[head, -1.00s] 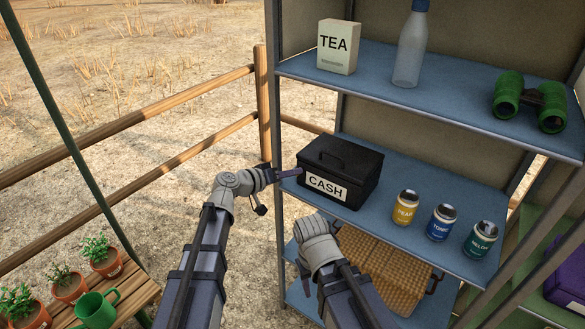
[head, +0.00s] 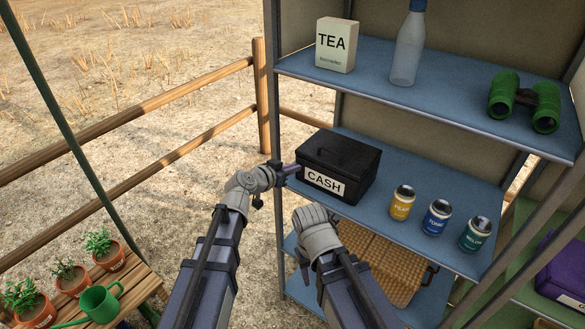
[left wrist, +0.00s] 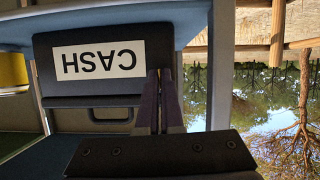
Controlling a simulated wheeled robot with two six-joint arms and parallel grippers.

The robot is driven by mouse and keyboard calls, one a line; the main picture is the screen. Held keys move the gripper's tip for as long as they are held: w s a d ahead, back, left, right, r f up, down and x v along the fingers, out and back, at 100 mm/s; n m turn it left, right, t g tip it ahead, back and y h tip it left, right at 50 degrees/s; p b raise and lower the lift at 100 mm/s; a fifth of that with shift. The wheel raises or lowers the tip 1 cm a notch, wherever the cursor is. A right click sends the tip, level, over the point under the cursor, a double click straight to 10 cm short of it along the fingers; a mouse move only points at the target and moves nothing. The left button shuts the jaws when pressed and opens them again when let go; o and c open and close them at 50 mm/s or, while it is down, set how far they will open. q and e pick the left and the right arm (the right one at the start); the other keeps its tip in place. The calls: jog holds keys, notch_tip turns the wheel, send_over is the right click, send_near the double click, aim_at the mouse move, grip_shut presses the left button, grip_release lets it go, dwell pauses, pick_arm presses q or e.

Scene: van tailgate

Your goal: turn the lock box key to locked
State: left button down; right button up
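The lock box is a black cash box (head: 352,160) with a white CASH label, standing on the middle shelf. It also shows upside down in the left wrist view (left wrist: 100,88). My left gripper (head: 292,171) is at the front left corner of the box. In the left wrist view its two fingers (left wrist: 160,88) stand close together over the box's edge beside the label. No key can be made out; the fingers hide that corner, and I cannot tell whether they hold anything. My right gripper (head: 304,268) hangs low in front of the shelves, away from the box, its fingers mostly hidden.
Yellow (head: 402,203), blue (head: 436,218) and green (head: 475,235) cans stand right of the box. A wicker basket (head: 385,262) is below. The upper shelf (head: 450,105) is above the box. A shelf post (head: 271,100) rises close to my left gripper.

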dwell(0.5)
pick_arm(q)
jog(key=c, duration=1.1)
grip_release()
jog(key=p+v, duration=0.3)
jog(key=v, duration=0.4)
jog(key=shift+s+a+r, duration=0.15)
jog(key=shift+s+a, duration=0.05)
jog(key=shift+s, duration=0.1)
